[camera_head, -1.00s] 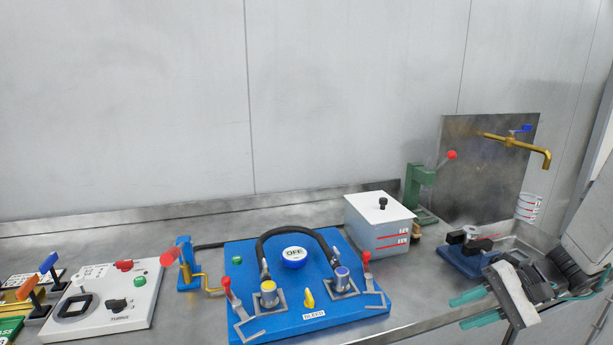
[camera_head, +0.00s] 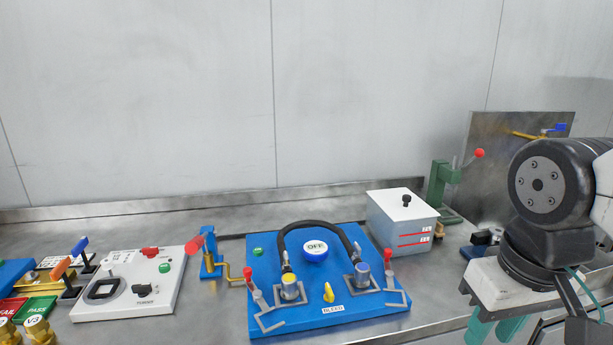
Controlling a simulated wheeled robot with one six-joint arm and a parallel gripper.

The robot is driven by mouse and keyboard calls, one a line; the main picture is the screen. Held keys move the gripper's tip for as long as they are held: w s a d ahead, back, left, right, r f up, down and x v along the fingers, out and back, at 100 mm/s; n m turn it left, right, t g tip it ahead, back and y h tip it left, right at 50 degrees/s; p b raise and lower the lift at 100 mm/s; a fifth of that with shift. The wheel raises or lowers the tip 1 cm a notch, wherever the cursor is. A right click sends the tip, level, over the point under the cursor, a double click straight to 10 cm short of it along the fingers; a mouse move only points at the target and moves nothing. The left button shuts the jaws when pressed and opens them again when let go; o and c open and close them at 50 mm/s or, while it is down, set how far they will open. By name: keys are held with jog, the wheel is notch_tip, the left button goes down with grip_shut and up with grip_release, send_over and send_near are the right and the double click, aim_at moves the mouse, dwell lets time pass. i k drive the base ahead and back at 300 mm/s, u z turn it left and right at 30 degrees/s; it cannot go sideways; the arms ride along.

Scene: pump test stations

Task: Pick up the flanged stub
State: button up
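I cannot make out a flanged stub for certain in this view. My gripper (camera_head: 496,332) is at the lower right, pointing down, with two teal fingers. The fingers stand apart with a gap between them, and I see nothing held there. The fingertips run out of the bottom of the picture.
A white box (camera_head: 398,234) and green press (camera_head: 440,187) stand behind. A white panel (camera_head: 170,290) and brass fittings (camera_head: 38,328) are left.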

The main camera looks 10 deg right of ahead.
aim_at(496, 232)
jog(key=z, duration=0.9)
jog(key=k, duration=1.3)
jog(key=z, duration=0.65)
jog(key=i, duration=0.8)
jog(key=z, duration=0.55)
jog(key=i, duration=1.45)
jog(key=u, duration=1.2)
jog(key=i, duration=0.5)
jog(key=u, duration=0.5)
